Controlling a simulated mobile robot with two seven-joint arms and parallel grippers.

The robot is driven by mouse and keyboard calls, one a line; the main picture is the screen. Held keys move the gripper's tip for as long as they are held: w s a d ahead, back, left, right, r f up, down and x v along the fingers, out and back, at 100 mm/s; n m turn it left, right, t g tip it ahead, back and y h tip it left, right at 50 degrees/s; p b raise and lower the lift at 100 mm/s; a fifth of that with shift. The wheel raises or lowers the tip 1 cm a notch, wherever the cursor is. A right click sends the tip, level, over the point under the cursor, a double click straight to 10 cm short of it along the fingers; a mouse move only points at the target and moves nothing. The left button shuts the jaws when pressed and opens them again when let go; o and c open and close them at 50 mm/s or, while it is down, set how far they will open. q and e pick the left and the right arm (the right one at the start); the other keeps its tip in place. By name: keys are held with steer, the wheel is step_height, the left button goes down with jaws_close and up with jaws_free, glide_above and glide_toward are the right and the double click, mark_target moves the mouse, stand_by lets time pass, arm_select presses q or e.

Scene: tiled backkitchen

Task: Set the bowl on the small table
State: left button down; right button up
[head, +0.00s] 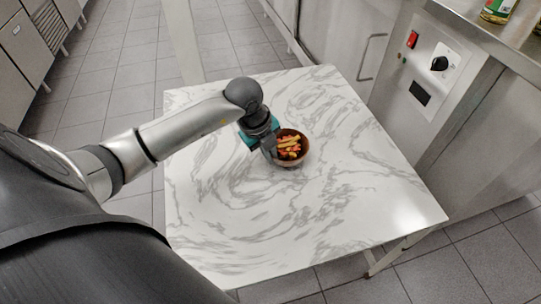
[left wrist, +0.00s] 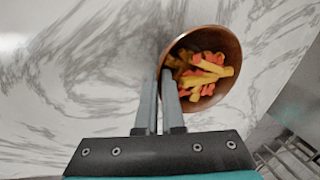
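A brown bowl (head: 292,162) with red and yellow food pieces in it is over the middle of the small white marble-patterned table (head: 230,225). It also shows in the left wrist view (left wrist: 232,52). My left gripper (head: 270,147) is at the bowl's left side. In the left wrist view its two fingers (left wrist: 164,85) are close together with the bowl's rim between them, one inside and one outside. Whether the bowl's base touches the tabletop is hard to tell. My right gripper is not in view.
The tabletop around the bowl is clear. A steel counter with a control panel (head: 433,66) stands at the right, with a jar (head: 497,10) on it. Steel cabinets (head: 25,45) stand at the far left. Grey tiled floor surrounds the table.

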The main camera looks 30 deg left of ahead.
arm_select(q)
steer(key=shift+f, duration=0.1)
steer(key=c, duration=1.5)
jaws_free()
steer(key=shift+f, duration=0.1)
steer(key=o, duration=0.5)
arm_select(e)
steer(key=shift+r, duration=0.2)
arm_select(q)
steer(key=shift+r, duration=0.45)
steer(key=shift+p+v, duration=2.55)
steer(key=shift+v, duration=3.2)
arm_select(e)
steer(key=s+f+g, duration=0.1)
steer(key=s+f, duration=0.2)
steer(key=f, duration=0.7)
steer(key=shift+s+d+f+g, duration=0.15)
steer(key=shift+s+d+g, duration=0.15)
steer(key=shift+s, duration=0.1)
